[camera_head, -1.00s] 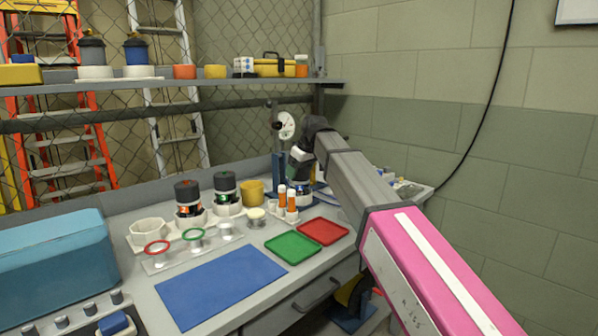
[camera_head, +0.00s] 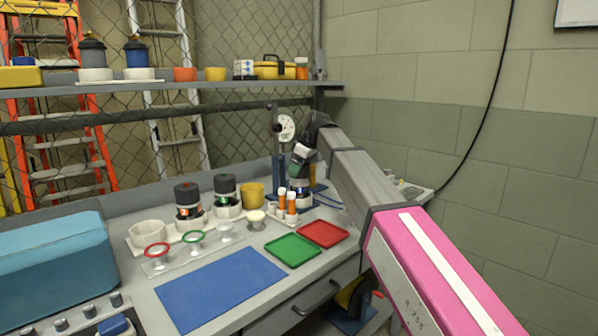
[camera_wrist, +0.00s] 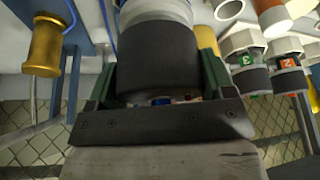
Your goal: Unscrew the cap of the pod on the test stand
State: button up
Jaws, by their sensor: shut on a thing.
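The pod (camera_head: 303,197) stands upright on the test stand (camera_head: 279,172), at the back right of the bench. Its lower part is pale with a small blue light. My gripper (camera_head: 300,168) is above it, pointing down. In the wrist view, my gripper (camera_wrist: 158,78) has its green-sided fingers on both sides of the dark round cap (camera_wrist: 158,55), shut on it. The pale pod body (camera_wrist: 158,12) is beyond the cap, in line with it. I cannot tell whether there is a gap between cap and body.
A gauge (camera_head: 286,128) rises behind the pod. Two orange-topped tubes (camera_head: 291,203) stand close in front. Two dark-capped pods (camera_head: 188,200) (camera_head: 226,191) and a yellow cup (camera_head: 252,194) are to the left. Green (camera_head: 292,250) and red (camera_head: 323,234) trays are empty.

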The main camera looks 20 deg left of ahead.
jog(key=shift+r, duration=1.8)
jog(key=shift+r, duration=0.1)
